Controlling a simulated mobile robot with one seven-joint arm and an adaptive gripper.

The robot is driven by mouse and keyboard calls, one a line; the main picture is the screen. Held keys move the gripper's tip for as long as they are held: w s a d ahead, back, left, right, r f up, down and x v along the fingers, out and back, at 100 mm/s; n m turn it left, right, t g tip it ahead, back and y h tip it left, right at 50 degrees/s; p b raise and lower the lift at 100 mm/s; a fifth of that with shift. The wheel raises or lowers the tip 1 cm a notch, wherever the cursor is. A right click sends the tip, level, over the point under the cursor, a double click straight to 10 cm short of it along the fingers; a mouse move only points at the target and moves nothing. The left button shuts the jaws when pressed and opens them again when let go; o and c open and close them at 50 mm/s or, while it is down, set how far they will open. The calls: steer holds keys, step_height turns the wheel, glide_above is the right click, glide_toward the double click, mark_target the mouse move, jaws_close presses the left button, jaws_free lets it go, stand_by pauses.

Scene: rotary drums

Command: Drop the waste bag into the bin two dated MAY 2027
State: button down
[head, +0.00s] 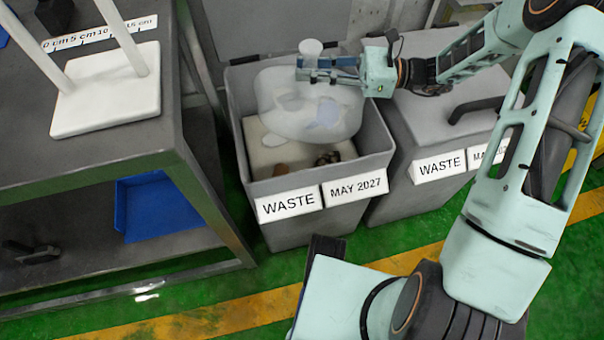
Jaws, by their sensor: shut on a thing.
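The waste bag (300,107) is a whitish, translucent bag with a knotted top. My gripper (312,66) is shut on its neck and holds it over the mouth of an open grey bin (371,165). That bin carries labels reading WASTE and MAY 2027 (355,188). The bag covers the back part of the opening. Whether its underside touches anything inside is hard to tell. Below it, a light surface and some dark and brown items show inside the bin.
A second grey bin (412,125) with a closed lid and handle stands to the right; its date label is partly hidden by my arm. A grey metal table (100,160) with a white stand (105,90) is at left. A blue tray (150,208) lies on the shelf below.

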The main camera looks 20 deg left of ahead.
steer(key=shift+r, duration=0.15)
steer(key=c, duration=1.7)
jaws_free()
steer(key=shift+o, duration=0.2)
steer(key=shift+d+f, duration=0.1)
steer(key=shift+f, duration=0.1)
steer(key=v, duration=1.2)
steer(key=shift+r, duration=0.15)
